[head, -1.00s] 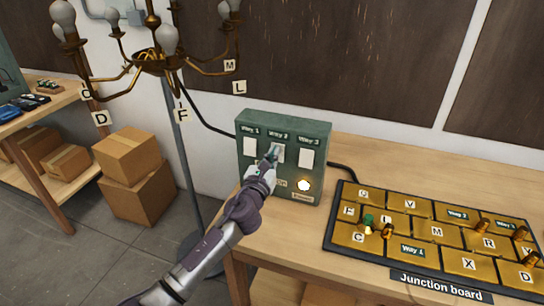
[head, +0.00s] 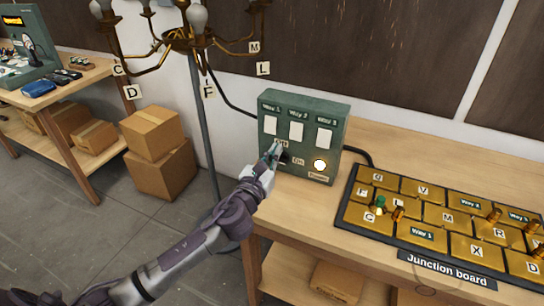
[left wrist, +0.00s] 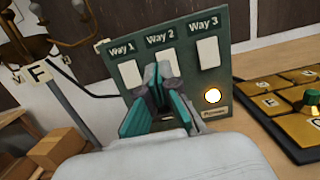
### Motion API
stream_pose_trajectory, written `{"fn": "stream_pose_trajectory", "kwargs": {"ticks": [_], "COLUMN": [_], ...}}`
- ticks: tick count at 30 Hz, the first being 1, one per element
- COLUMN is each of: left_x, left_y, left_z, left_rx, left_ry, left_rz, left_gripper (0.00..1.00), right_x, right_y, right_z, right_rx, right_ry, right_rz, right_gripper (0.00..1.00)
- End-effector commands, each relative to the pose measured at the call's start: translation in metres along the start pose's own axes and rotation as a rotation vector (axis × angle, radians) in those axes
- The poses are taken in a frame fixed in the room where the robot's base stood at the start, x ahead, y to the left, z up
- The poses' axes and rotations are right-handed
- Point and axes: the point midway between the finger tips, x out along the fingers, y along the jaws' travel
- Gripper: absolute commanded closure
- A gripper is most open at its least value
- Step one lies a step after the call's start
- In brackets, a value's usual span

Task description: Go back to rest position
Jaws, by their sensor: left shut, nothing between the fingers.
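My left gripper (head: 272,156) is shut and empty. In the head view its fingertips are in front of the lower left part of the green switch box (head: 343,110), below the Way 1 and Way 2 switches. In the left wrist view the shut fingers (left wrist: 159,74) overlap the box's face (left wrist: 228,75) and cover part of the Way 2 switch. I cannot tell whether they touch the box. A round light (head: 320,165) glows at the box's lower right. My right gripper is not in view.
The junction board (head: 440,215) with brass tiles and small pegs lies right of the box on the wooden table (head: 305,215). A chandelier (head: 190,40) with lettered tags hangs from a stand at upper left. Cardboard boxes (head: 160,170) and a second bench (head: 75,85) stand left.

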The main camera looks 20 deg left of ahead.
Motion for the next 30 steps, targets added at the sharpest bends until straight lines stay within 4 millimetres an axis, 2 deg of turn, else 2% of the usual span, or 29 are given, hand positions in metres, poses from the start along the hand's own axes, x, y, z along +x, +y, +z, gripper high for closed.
{"fn": "stream_pose_trajectory", "kwargs": {"ticks": [4,12,22,26,29,30], "left_x": [-0.013,-0.016,-0.018,-0.039,-0.076,-0.097], "left_y": [0.0,0.0,0.001,0.006,0.013,0.016], "left_z": [0.003,0.004,0.002,-0.017,-0.05,-0.066], "left_rx": [0.001,0.001,-0.031,-0.308,-0.731,-0.926], "left_ry": [0.0,0.0,0.008,0.078,0.177,0.218], "left_rz": [0.0,0.001,0.01,0.098,0.265,0.361], "left_gripper": [1.0,1.0,1.0,1.0,1.0,1.0], "right_x": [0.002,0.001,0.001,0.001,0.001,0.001], "right_y": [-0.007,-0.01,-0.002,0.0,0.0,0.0], "right_z": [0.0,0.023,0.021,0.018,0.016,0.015], "right_rx": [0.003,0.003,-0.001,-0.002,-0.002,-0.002], "right_ry": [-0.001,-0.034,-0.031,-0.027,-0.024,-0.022], "right_rz": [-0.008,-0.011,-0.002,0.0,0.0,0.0], "right_gripper": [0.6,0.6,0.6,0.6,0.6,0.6]}}
